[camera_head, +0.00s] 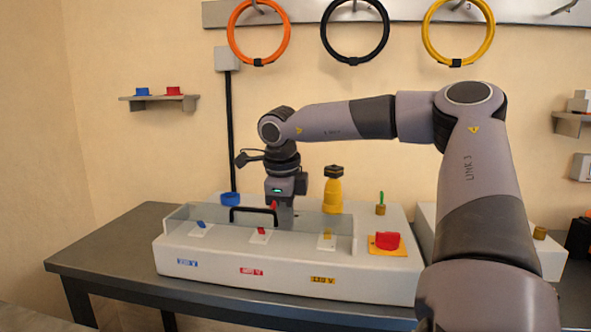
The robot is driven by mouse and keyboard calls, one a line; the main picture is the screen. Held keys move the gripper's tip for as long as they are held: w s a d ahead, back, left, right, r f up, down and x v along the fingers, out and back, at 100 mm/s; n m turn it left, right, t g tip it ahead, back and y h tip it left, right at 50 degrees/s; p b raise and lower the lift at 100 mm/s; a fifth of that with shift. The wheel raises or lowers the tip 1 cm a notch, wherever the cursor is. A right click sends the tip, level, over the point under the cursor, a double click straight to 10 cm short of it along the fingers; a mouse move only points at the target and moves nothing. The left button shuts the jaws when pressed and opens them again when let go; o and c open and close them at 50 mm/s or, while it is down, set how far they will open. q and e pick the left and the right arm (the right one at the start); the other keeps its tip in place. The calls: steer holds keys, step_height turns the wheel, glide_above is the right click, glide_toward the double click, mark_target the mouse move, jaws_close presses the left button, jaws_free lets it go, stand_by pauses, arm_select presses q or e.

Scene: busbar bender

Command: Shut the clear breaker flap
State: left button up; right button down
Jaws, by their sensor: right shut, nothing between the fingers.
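The clear breaker flap (305,223) stands raised on the grey-white box (215,277), a see-through panel along the row of breaker switches. Its black handle (253,210) shows at the upper edge, left of the middle. The blue (201,225), red (261,231) and yellow (326,235) switches sit along the front of the box. My right gripper (284,222) points down, shut and empty, just right of the handle. Its fingertips appear to be behind the clear panel; whether they touch it cannot be told. My left gripper is out of view.
A yellow post with a black knob (332,192) stands close right of my gripper. A red knob on a yellow plate (387,241) and a green-tipped brass post (380,205) are farther right. The dark table (110,252) is bare at left.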

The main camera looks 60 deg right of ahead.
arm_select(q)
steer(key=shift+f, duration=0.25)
arm_select(e)
steer(key=shift+s+a+f, duration=0.2)
steer(key=shift+a+f, duration=0.05)
steer(key=shift+f, duration=0.55)
steer(key=shift+r, duration=0.5)
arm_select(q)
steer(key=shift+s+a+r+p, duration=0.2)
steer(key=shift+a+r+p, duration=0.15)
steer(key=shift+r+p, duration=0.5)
arm_select(e)
steer(key=s+a+r, duration=0.2)
steer(key=a+r, duration=0.6)
steer(key=shift+s+a+r, duration=0.15)
steer(key=shift+a+r, duration=0.1)
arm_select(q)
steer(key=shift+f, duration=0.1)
